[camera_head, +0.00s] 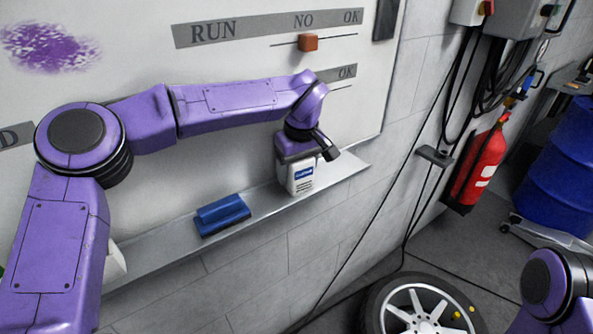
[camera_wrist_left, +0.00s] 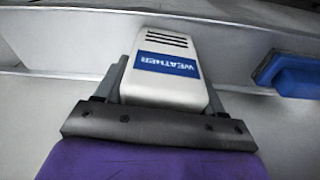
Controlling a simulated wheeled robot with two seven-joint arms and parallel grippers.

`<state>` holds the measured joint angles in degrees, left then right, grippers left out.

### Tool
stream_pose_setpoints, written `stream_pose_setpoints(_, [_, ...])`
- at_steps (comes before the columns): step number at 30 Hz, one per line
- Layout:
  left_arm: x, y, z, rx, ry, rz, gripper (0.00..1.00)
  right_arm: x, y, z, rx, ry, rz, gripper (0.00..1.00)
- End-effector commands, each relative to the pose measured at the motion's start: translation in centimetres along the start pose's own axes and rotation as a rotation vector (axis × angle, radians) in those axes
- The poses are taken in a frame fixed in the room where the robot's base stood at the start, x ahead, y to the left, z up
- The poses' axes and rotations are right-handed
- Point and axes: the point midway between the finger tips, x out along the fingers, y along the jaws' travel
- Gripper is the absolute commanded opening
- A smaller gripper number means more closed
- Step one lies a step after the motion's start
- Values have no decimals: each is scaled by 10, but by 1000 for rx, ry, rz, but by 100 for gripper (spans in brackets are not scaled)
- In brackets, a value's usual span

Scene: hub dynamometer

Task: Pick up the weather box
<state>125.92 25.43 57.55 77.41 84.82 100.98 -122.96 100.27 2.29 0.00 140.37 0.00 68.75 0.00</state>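The weather box (camera_head: 301,177) is white with a blue label and stands on the narrow ledge below the wall board. In the left wrist view the weather box (camera_wrist_left: 163,72) fills the space between my left fingers, with its "WEATHER" label upside down and dark slots beyond it. My left gripper (camera_head: 297,165) is at the box's top, and its fingers (camera_wrist_left: 165,85) lie close along both sides. I cannot tell whether they press on it. My right gripper is out of view; only part of my right arm shows at lower right.
A blue block-shaped eraser (camera_head: 222,214) lies on the ledge (camera_head: 165,246) left of the box. A slider (camera_head: 308,42) sits on the board above. A red extinguisher (camera_head: 477,168), hanging cables, a blue drum (camera_head: 562,160) and a wheel (camera_head: 420,306) are to the right.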

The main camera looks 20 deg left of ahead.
Motion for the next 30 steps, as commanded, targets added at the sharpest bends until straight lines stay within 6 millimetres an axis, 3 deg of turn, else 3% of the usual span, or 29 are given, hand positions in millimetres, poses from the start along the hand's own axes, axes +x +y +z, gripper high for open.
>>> stream_pose_setpoints(1, [0,0,0,0,0,0,35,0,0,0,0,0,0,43])
stream_pose_setpoints(2, [0,0,0,0,0,0,27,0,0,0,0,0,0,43])
stream_pose_setpoints(11, [-3,0,0,-1,1,1,27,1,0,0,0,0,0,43])
stream_pose_setpoints(17, [-29,1,-5,-3,4,4,27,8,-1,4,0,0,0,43])
stream_pose_setpoints(24, [-98,-10,36,1,7,4,27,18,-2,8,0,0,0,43])
stream_pose_setpoints(30, [-129,-22,87,3,5,2,27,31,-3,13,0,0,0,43])
